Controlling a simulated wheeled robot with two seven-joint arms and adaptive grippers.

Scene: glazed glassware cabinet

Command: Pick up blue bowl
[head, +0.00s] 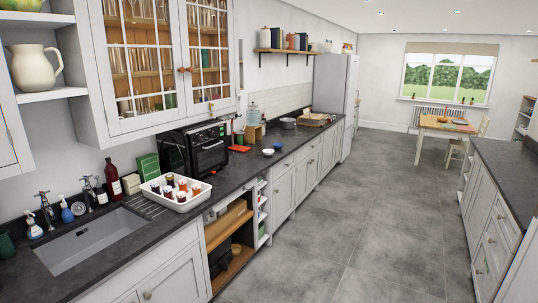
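A small bowl that looks blue (278,145) sits on the dark left-hand counter near its front edge, past the black oven. A small white bowl (268,152) is just beside it, a little nearer to me. Both are small in the view, so their insides are hard to make out. Neither of my grippers shows in the head view.
The dark counter (232,178) runs along the left wall. It carries a black oven (208,147), a white tray of jars (176,203) and a sink (90,240). A glazed cabinet (165,60) hangs above. The grey floor (340,225) between the counters is clear.

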